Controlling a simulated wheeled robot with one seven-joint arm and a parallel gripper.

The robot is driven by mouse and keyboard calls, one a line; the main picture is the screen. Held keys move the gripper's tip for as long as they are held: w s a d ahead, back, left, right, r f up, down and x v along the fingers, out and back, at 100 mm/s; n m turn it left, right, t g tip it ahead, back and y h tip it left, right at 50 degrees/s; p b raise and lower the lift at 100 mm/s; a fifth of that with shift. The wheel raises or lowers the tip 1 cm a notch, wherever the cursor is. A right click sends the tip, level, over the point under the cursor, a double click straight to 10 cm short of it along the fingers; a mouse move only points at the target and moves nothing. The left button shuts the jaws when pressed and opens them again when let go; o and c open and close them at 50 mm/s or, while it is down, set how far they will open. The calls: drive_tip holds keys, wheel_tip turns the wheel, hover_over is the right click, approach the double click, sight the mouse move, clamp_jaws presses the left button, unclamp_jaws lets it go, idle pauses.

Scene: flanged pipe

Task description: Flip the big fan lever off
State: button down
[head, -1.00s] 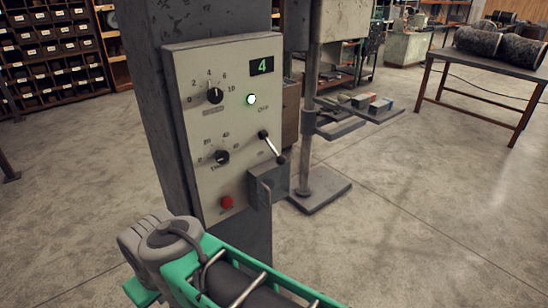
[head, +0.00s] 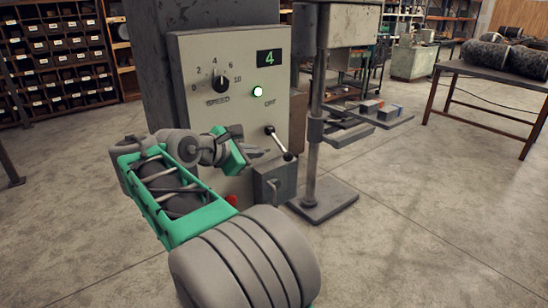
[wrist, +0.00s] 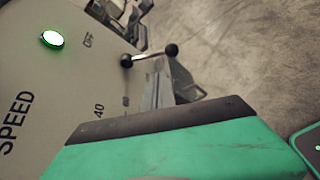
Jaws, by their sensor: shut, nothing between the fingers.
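The lever (head: 279,143) is a metal rod with a dark ball at its upper pivot and another at its free end. It sits on the right side of the grey control panel (head: 195,52), below the OFF label, and tilts down to the right. In the wrist view the lever (wrist: 150,54) shows beyond the green finger, with a visible gap. My gripper (head: 254,153) is shut and empty, in front of the panel just left of the lever. It hides the lower dial. The green lamp (head: 257,91) is lit and the display (head: 270,58) reads 4.
A speed dial (head: 221,84) is at the panel's upper left. A red button (head: 232,200) shows partly below my gripper. A grey box (head: 273,181) juts out beneath the lever. A drill-like stand (head: 314,150) is to the right.

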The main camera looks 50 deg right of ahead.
sight(280, 145)
drive_tip(key=x, duration=1)
drive_tip(key=shift+r, duration=0.1)
